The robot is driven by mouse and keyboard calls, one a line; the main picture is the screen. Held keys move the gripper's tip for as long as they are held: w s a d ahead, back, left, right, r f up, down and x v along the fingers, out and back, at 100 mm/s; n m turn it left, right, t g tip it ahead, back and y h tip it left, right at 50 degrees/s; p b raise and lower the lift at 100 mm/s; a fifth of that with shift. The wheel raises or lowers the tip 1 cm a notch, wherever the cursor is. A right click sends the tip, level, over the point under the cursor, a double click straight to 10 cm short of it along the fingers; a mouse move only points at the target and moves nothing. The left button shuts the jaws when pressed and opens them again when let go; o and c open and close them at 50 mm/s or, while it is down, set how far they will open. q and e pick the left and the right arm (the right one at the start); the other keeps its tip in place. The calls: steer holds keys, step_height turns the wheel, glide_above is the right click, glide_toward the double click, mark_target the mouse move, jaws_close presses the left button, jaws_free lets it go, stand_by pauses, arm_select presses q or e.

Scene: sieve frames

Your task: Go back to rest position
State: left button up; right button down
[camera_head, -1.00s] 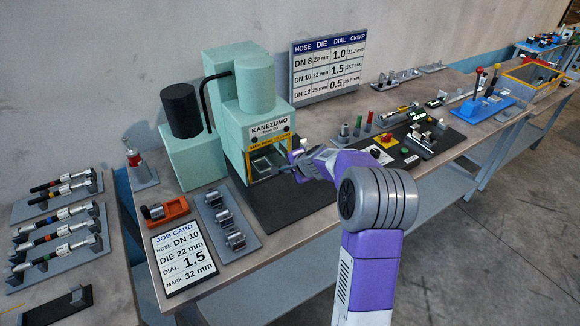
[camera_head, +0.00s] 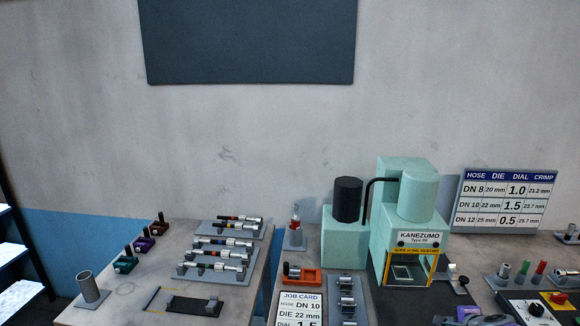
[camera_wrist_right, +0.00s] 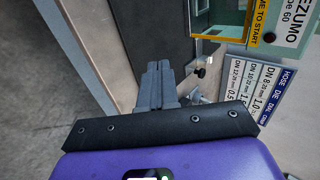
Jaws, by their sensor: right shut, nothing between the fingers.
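My right gripper (camera_wrist_right: 158,68) shows in the right wrist view with its grey fingers together and nothing between them. Its fingers point toward the bench edge, apart from the press. In the head view only a small purple and grey part of my right arm (camera_head: 468,313) shows at the bottom edge, low in front of the press. My left gripper is in neither view.
The green Kanezumo press (camera_head: 415,215) stands on the bench, its front opening empty. The job card (camera_head: 301,308), an orange fixture (camera_head: 303,276) and a die rack (camera_head: 347,300) are left of it. Hose assemblies lie on racks (camera_head: 214,272) on the left table. A settings chart (camera_head: 505,200) stands behind.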

steer(key=s+a+f+n+g+y, duration=0.1)
steer(key=s+a+f+n+g, duration=0.3)
steer(key=a+f, duration=0.65)
steer(key=s+a+f+n+g+y, duration=0.1)
steer(key=s+a+f+n, duration=0.5)
steer(key=f, duration=0.7)
steer(key=s+a+f+n+g+y, duration=0.1)
steer(key=s+a+f+n+g, duration=0.1)
steer(key=s+a, duration=0.6)
steer(key=s+a+f+n+g+y, duration=0.1)
steer(key=s+a+f+n+y, duration=0.1)
steer(key=s+a+f+n, duration=0.3)
steer(key=s+a+f, duration=0.1)
steer(key=s+a, duration=0.3)
steer(key=a, duration=0.2)
steer(key=shift+a+f+g+y+b, duration=0.2)
steer(key=shift+f+g+y+b, duration=0.1)
steer(key=shift+g+b, duration=0.1)
steer(key=shift+s, duration=0.1)
